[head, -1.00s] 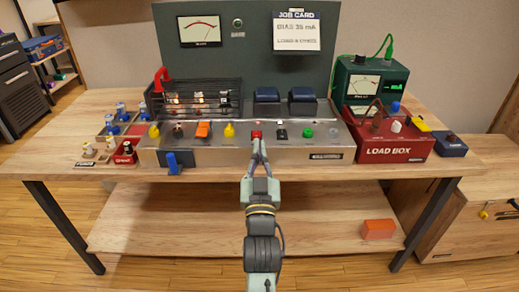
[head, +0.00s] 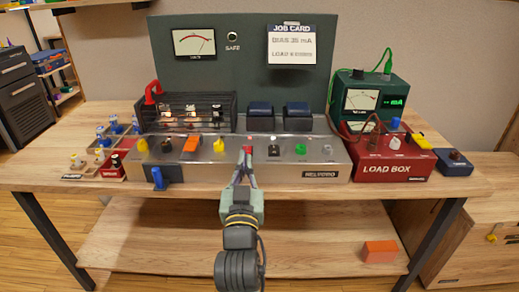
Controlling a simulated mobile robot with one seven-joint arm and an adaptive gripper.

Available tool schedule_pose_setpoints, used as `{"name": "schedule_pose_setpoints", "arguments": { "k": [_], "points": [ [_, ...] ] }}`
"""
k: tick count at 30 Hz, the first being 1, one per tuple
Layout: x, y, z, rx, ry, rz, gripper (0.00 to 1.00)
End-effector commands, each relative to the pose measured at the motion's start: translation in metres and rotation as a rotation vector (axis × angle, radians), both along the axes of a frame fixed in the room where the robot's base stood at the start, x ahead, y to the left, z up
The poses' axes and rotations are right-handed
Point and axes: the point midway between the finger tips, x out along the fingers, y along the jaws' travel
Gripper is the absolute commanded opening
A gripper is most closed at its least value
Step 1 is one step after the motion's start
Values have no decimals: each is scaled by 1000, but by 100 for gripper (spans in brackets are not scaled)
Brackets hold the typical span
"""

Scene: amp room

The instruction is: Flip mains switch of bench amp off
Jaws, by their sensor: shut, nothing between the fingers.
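The bench amp (head: 292,170) is a long silver chassis in the middle of the bench, with a row of coloured controls on its sloped top. A small red control (head: 247,149) sits near the middle of the row. A black toggle with a white patch (head: 273,148) is just right of it. I cannot read which is the mains switch. My gripper (head: 245,159) is shut and empty, its fingertips right at the near side of the red control. The fingers partly hide that control, and I cannot tell whether they touch it or which way it is set.
A black-caged valve unit (head: 182,103) and two dark blocks (head: 298,108) stand on the amp's rear. A red load box (head: 392,168) and a green meter (head: 381,77) are at right. Small parts trays (head: 100,174) lie left.

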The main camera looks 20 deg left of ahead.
Motion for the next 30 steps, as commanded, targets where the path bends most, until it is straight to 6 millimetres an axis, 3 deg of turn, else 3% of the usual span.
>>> {"name": "schedule_pose_setpoints", "arguments": {
  "k": [7,11,25,30],
  "points": [
    [2,0,1,0,0,-1,0],
    [13,3,5,0,-1,-1,0],
    [96,27,25,0,-1,-1,0],
    [92,25,-4,-2,3,-1,0]
  ]
}}
